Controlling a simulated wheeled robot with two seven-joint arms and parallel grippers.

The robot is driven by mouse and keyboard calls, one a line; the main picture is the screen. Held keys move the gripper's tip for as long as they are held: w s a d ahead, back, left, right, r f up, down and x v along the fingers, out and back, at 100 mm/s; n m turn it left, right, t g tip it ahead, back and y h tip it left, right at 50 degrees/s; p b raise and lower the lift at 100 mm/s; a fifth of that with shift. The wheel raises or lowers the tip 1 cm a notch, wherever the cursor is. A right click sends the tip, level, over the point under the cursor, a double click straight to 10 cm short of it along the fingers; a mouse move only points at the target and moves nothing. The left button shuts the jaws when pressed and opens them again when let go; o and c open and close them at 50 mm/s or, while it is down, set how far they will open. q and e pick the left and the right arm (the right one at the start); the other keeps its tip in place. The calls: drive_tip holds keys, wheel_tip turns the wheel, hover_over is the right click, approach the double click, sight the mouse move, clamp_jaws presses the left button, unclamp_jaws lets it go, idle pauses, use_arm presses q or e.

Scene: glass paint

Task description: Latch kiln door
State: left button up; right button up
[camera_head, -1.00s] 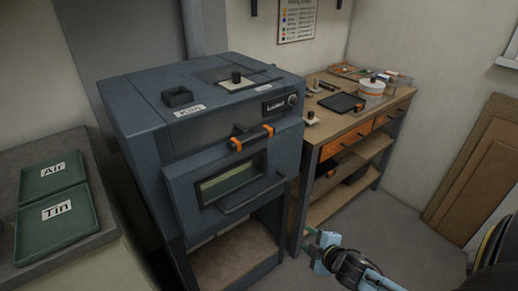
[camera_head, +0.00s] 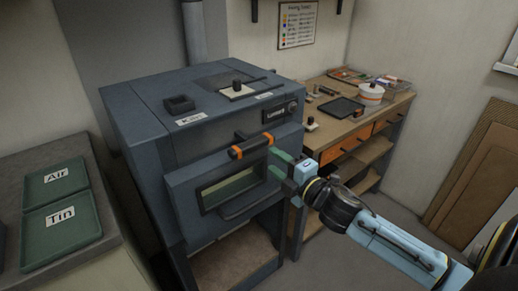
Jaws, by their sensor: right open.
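The blue-grey kiln (camera_head: 150,110) stands in the middle of the head view. Its front door (camera_head: 185,200) has a narrow window and a bar handle (camera_head: 245,205) below it, and looks closed or nearly so. The latch (camera_head: 250,147), a dark bar with orange ends, sits above the window at the door's top edge. My right gripper (camera_head: 278,165) is open, its green fingers just below and right of the latch's right end. Whether they touch the latch or door, I cannot tell. My left gripper is out of view.
Green trays marked Air (camera_head: 58,184) and Tin (camera_head: 60,229) lie on the left counter. A wooden workbench (camera_head: 385,112) with orange drawers stands right of the kiln, behind my right arm. Brown boards (camera_head: 480,180) lean on the right wall. Open floor lies between bench and boards.

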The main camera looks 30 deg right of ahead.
sight(256, 148)
drive_tip(key=w, duration=0.7)
drive_tip(key=shift+w+a+p, duration=0.3)
clamp_jaws()
